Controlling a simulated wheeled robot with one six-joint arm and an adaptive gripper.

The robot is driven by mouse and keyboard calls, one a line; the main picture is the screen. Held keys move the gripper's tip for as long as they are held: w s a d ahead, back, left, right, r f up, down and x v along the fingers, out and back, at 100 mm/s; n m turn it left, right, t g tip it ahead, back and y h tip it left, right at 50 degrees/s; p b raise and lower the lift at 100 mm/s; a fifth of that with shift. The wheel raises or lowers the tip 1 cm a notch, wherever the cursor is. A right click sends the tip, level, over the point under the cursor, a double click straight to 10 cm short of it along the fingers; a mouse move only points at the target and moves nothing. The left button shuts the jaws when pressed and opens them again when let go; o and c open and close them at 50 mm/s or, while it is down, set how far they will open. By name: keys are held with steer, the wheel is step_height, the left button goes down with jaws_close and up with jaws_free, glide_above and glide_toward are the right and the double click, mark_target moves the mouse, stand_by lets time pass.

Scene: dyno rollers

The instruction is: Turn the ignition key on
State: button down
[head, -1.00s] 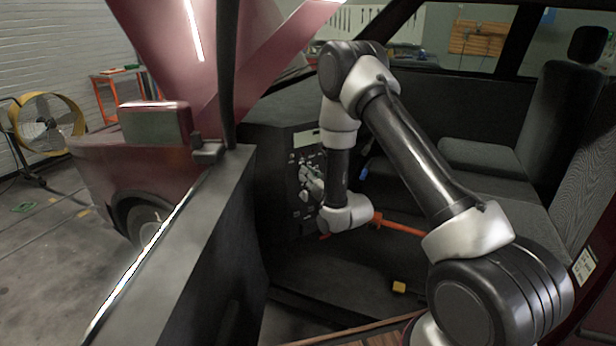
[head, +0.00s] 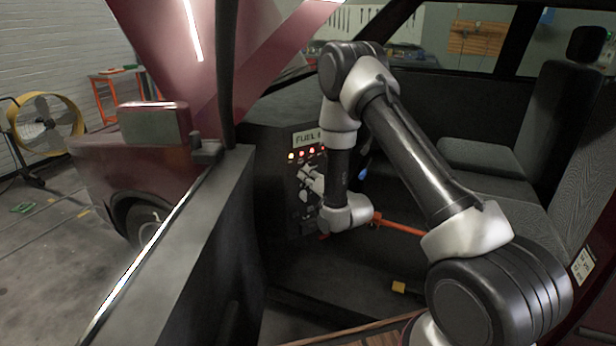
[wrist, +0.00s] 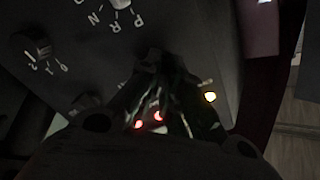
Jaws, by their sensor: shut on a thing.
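The dash panel (head: 303,222) stands inside the open car, with a lit display reading FUEL (head: 306,138) and a row of glowing red and yellowish lamps (head: 312,151). My gripper (head: 308,178) reaches against this panel below the lamps. In the wrist view my gripper (wrist: 158,68) is dark, its fingers closed together at the panel face. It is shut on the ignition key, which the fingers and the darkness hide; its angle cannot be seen. Red lamps (wrist: 148,121) glow between the fingers and a yellow lamp (wrist: 210,97) glows to their right.
A rotary knob with numbers (wrist: 36,46) and a selector with letters (wrist: 120,4) sit near the fingers. An orange bar (head: 402,228) crosses behind my wrist. A yellow block (head: 398,287) lies on the car floor. The open door (head: 190,250) is at left, seats (head: 490,190) at right.

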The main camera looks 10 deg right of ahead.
stand_by(0.4)
steer(key=c, duration=1.6)
jaws_free()
steer(key=shift+o, duration=0.2)
steer(key=shift+s+d, duration=0.1)
steer(key=v, duration=1.1)
steer(key=shift+s, duration=0.35)
steer(key=shift+d, duration=0.1)
